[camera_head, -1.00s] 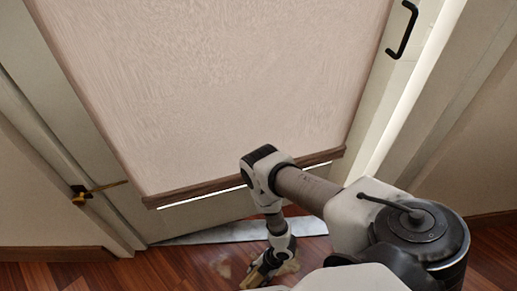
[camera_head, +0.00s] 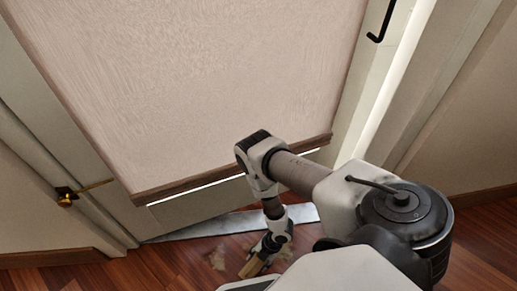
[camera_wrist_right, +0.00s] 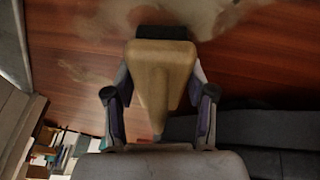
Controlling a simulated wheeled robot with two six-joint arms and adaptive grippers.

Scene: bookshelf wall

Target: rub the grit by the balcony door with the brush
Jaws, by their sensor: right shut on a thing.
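My right gripper (camera_wrist_right: 158,105) is shut on the brush (camera_wrist_right: 160,65), which has a tan wooden body and a dark end. In the head view the brush (camera_head: 252,268) points down at the floor by the door; I cannot tell whether it touches the floor. Pale, smeared grit (camera_wrist_right: 190,18) lies on the wood floor around the dark end in the right wrist view. A faint patch of the grit (camera_head: 217,258) shows left of the brush in the head view. The balcony door (camera_head: 215,90) has a pale blind over it. My left gripper is not in view.
A grey threshold (camera_head: 225,225) runs along the foot of the door. Bare wood floor (camera_head: 485,235) lies at the right.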

